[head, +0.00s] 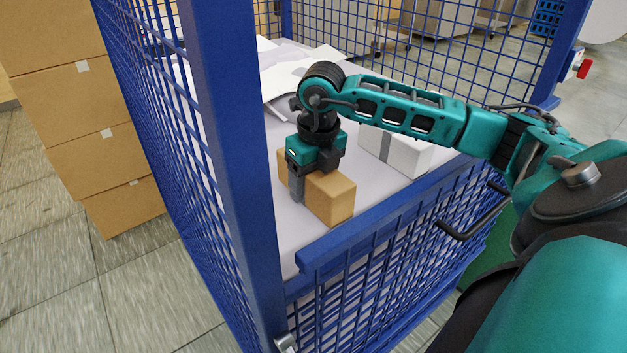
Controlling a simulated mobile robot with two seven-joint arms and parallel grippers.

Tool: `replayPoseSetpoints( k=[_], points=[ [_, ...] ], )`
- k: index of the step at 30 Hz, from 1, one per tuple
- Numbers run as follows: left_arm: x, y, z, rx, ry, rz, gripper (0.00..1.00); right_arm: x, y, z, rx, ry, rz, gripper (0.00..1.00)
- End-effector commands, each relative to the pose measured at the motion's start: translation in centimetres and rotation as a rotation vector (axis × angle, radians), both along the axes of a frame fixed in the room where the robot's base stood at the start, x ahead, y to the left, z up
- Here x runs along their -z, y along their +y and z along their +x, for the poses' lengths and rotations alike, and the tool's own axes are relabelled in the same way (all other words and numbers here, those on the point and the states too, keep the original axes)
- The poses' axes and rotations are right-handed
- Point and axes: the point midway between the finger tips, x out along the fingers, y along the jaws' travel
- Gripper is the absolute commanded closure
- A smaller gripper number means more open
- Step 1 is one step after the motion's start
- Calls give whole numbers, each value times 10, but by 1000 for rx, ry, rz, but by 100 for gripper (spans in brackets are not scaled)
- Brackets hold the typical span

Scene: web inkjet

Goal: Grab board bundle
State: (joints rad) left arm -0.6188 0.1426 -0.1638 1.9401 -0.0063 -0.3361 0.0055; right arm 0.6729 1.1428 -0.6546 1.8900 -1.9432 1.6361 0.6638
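A brown cardboard-coloured block (331,198), perhaps the board bundle, lies on the pale floor of a blue wire-mesh cage cart (240,170), close to its front rail. My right gripper (309,178) points down over the block, with one dark finger against its left side. The other finger is mostly hidden, so I cannot tell if the fingers press on the block or only stand around it. A white block with a grey band (397,150), another possible bundle, lies to the right, partly behind my arm. My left gripper is out of view.
White sheets (290,75) lie deeper in the cart. The blue front rail (390,213) and the corner post (235,150) stand close around the block. Stacked cardboard boxes (85,120) stand outside, left of the cart. The cart floor left of the block is clear.

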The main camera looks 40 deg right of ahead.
Motion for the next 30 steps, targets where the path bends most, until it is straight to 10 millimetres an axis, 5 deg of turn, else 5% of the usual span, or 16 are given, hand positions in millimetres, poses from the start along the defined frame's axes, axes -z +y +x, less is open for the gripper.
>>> replayPoseSetpoints(
  k=[14,23,30],
  points=[
    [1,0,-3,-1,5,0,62,-1,0,0,0,-2,0,78],
    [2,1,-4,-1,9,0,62,-4,0,0,1,-3,0,78],
    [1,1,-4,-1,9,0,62,-31,0,1,0,-8,0,78]
  ],
)
